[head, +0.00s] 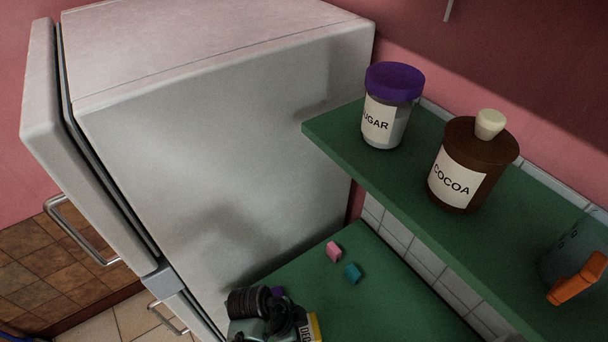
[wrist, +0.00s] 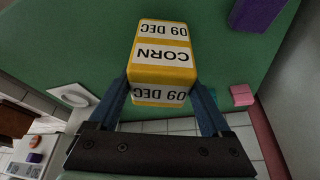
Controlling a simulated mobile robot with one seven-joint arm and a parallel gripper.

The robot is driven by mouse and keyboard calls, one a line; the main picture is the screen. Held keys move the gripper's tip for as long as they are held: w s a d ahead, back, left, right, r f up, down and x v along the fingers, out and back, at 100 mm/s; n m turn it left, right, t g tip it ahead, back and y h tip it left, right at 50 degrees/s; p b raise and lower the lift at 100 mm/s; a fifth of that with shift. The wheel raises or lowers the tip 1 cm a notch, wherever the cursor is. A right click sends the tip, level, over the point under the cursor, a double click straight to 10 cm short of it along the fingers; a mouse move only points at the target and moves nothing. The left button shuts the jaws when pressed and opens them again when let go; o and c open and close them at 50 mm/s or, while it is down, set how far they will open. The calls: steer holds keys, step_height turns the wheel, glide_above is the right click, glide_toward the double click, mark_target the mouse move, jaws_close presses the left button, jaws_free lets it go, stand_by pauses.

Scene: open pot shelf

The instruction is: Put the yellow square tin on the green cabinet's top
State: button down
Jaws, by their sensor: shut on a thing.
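The yellow square tin (wrist: 161,62), with white labels reading CORN and 09 DEC, is between the fingers of my gripper (wrist: 162,88) in the wrist view. My gripper is shut on it. In the head view the tin (head: 315,327) shows only in part at the bottom edge, beside my dark wrist. The green cabinet's top (head: 390,302) lies below the shelf, beside the fridge. Its green surface (wrist: 60,45) fills much of the wrist view behind the tin. I cannot tell whether the tin touches it.
A pink block (head: 334,252) and a teal block (head: 352,274) lie on the cabinet top. A purple thing (wrist: 262,12) is there too. The green shelf (head: 410,215) above holds a sugar jar (head: 386,115) and a cocoa jar (head: 467,170). The white fridge (head: 230,150) stands left.

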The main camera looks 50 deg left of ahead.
steer(key=shift+f, duration=1.3)
steer(key=shift+f, duration=0.15)
jaws_free()
steer(key=shift+r, duration=0.25)
steer(key=v, duration=1.1)
steer(key=shift+s+r+b, duration=0.2)
steer(key=shift+r+b, duration=0.1)
steer(key=shift+b, duration=0.15)
steer(key=shift+a, duration=0.1)
